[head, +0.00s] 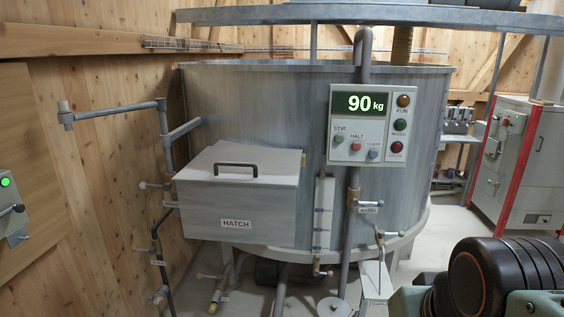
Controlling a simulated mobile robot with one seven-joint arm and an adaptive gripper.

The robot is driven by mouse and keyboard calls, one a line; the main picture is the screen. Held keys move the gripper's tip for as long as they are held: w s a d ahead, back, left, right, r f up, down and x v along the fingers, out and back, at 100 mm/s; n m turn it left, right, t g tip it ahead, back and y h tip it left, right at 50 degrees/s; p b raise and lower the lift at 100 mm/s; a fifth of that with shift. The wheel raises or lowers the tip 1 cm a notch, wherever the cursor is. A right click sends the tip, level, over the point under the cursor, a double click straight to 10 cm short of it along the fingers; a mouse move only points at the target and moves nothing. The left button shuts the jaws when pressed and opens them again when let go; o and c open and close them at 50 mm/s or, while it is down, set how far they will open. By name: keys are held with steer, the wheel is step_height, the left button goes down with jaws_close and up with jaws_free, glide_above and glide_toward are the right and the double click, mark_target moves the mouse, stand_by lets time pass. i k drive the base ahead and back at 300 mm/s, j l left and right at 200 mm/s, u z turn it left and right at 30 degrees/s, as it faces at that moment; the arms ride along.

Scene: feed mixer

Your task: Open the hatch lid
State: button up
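The hatch is a grey metal box on the front of the large round mixer tank, with a "HATCH" label (237,223) on its front face. Its lid (215,185) lies shut over the box top, sloping down toward the front. Nothing touches the lid or the handle. I cannot make out my gripper's fingers anywhere in the head view, so its place relative to the handle is not shown.
A control panel (360,125) reading 90 kg is right of the hatch. A pipe frame (164,135) with an arm reaching left stands left of the hatch. Valves and pipes crowd below. A cabinet with red edges (512,165) stands far right. Space above the lid looks clear.

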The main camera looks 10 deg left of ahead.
mark_target(234, 164)
steer(key=i+j, duration=0.25)
steer(key=j, duration=0.15)
steer(key=i+j, duration=0.5)
steer(key=j, duration=0.25)
